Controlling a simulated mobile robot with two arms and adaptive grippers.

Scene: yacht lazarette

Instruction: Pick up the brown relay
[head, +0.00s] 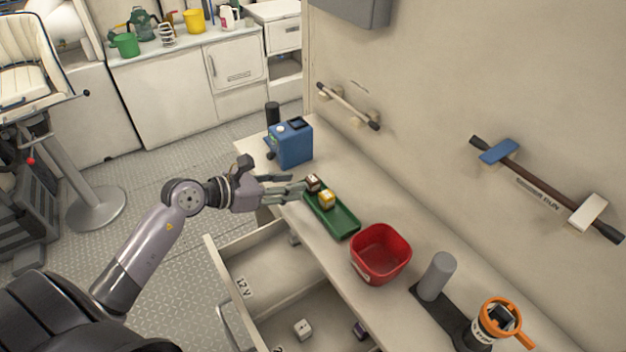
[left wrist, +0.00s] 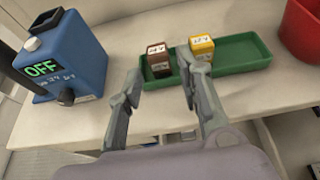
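The brown relay (head: 312,184) is a small brown block with a pale marked top. It sits at the far end of the green tray (head: 343,225), beside the yellow relay (head: 327,199). In the left wrist view the brown relay (left wrist: 158,60) stands ahead of the fingers, in line with the gap between them, and the yellow relay (left wrist: 201,47) is just to its right. My left gripper (head: 301,187) is open and empty, its fingers reaching over the bench edge toward the brown relay. The fingertips also show in the left wrist view (left wrist: 157,75). My right gripper is not in view.
A blue box (head: 290,143) reading OFF stands left of the tray. A red bin (head: 380,254), a grey cylinder (head: 437,276) and an orange-rimmed holder (head: 499,318) stand to the right. An open drawer (head: 262,268) below holds a white block (head: 303,329).

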